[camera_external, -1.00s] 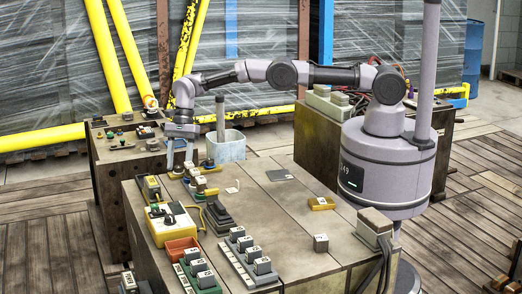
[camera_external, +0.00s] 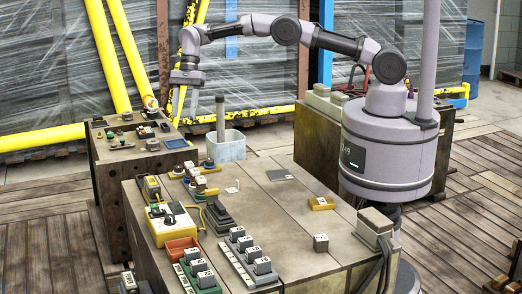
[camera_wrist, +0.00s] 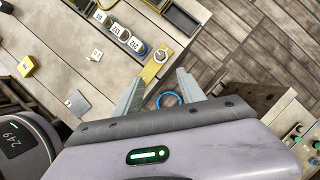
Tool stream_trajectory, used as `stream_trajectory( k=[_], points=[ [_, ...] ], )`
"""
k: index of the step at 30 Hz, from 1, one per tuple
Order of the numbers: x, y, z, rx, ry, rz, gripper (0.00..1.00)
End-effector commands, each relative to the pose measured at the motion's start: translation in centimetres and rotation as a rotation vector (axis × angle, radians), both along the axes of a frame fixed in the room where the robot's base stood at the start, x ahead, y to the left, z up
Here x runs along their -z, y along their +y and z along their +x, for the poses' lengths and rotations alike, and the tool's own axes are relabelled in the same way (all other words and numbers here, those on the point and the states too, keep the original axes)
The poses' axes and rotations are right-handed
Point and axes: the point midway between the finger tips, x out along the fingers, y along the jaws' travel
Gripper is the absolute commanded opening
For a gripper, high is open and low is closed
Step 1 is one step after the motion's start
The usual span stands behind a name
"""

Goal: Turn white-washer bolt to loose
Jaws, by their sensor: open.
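In the wrist view, a pale round bolt head (camera_wrist: 160,56) sits on a narrow yellow plate (camera_wrist: 150,71) by the table edge. A light ring shows around it, but I cannot tell for sure that this is the white washer or which way the bolt is turned. In the external view, the small parts at the table's back left corner (camera_external: 197,181) are too small to tell apart. My gripper (camera_wrist: 159,73) is open and empty, its fingers pointing toward the yellow plate. In the external view my gripper (camera_external: 187,77) is high above the table, clear of everything.
A pale blue bucket (camera_external: 226,151) with a grey post stands behind the table. A second bench (camera_external: 125,150) with small parts is at the left. The table's middle right is mostly clear.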

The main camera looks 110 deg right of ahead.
Motion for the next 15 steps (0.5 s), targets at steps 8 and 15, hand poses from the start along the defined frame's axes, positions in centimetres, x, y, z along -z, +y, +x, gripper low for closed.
stream_trajectory(
  k=[8, 15],
  points=[
    [-0.1, 0.0, 0.0, 0.009, 0.0, -0.001, 0.47],
    [-0.5, 1.5, -1.2, 0.273, 0.0, 0.0, 0.47]
  ],
)
